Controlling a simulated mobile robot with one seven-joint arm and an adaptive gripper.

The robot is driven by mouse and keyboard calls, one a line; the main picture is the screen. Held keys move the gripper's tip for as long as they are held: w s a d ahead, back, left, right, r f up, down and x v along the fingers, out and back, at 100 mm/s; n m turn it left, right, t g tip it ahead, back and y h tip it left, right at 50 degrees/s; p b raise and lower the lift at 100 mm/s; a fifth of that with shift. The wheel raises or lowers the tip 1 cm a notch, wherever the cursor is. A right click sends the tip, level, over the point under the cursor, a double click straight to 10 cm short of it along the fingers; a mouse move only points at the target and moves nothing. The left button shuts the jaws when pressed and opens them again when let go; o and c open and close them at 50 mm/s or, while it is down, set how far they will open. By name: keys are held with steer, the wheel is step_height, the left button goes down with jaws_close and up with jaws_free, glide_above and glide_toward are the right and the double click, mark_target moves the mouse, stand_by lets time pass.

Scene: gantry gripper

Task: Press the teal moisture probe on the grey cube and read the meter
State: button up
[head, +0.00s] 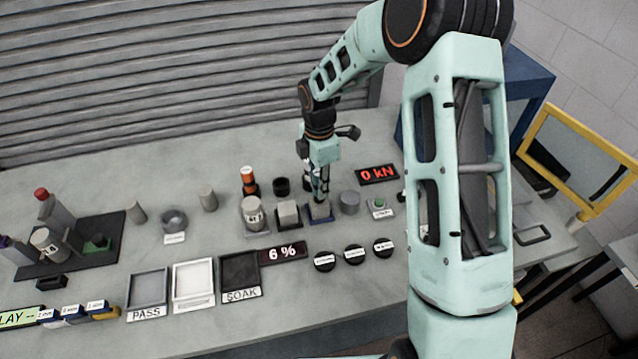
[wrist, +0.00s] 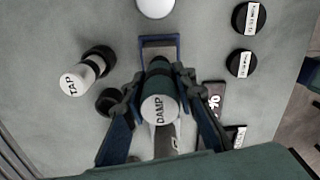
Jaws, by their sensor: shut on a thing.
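My gripper (head: 320,196) points down over the bench, shut on the teal moisture probe. In the wrist view its fingers (wrist: 170,100) close around the probe (wrist: 160,110), whose pale cap reads DAMP. Below the gripper is a grey block in a blue holder (wrist: 158,42), also seen in the head view (head: 319,214). I cannot tell whether the probe tip touches the block. Another grey cube (head: 288,213) stands just left of it. The meter display (head: 283,252) reads 6 %.
A red display (head: 377,174) reads 0 kN. A grey cylinder (head: 349,202) is close on the right, and a black cup (head: 282,186) behind left. The TAP tool (wrist: 72,82) stands nearby. Black discs (head: 354,254) and trays, including SOAK (head: 240,295), lie in front.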

steer(key=shift+f+b, duration=0.4)
steer(key=shift+f, duration=0.15)
stand_by(1.4)
steer(key=shift+r+p, duration=2.55)
steer(key=shift+r, duration=1)
